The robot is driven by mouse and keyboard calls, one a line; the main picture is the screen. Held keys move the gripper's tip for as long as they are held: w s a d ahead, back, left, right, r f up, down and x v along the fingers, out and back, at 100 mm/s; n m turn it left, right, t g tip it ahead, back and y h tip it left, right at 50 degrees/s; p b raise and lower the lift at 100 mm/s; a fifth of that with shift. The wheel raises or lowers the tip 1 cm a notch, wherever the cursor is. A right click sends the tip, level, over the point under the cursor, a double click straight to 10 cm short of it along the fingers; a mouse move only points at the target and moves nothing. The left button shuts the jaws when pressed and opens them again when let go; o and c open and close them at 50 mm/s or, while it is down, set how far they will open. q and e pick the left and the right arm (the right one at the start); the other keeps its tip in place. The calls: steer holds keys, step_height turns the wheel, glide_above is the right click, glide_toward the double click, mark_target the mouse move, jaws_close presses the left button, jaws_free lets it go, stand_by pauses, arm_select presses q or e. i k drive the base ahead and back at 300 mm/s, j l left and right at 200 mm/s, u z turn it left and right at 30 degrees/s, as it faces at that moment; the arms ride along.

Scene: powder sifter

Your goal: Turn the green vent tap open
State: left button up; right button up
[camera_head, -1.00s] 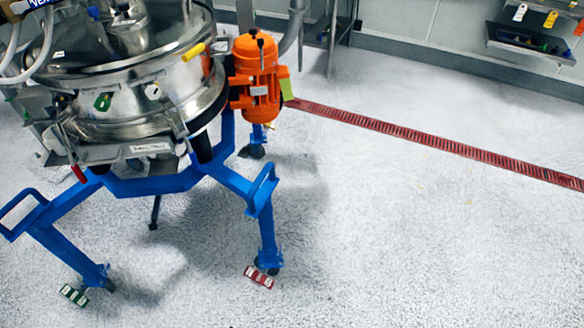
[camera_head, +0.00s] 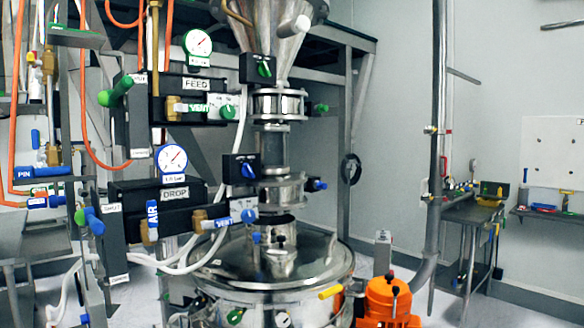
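The green vent tap (camera_head: 199,108) is on the black panel marked FEED, left of centre in the head view. Its green handle, lettered VENT, lies roughly level and points right from a brass valve body (camera_head: 175,108). A white plate with a green knob (camera_head: 227,112) sits at its right end. A blue VENT tap (camera_head: 224,221) is lower down, on the panel marked DROP. Neither of my grippers shows in the head view.
A gauge (camera_head: 198,43) stands above the FEED panel and another (camera_head: 172,158) above the DROP panel. Orange hoses (camera_head: 85,95) hang at the left. The steel sifter (camera_head: 275,275) with its orange motor (camera_head: 390,300) is below. A side bench (camera_head: 470,212) stands at the right.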

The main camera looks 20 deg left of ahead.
mark_target(191, 108)
steer(key=u, duration=1.3)
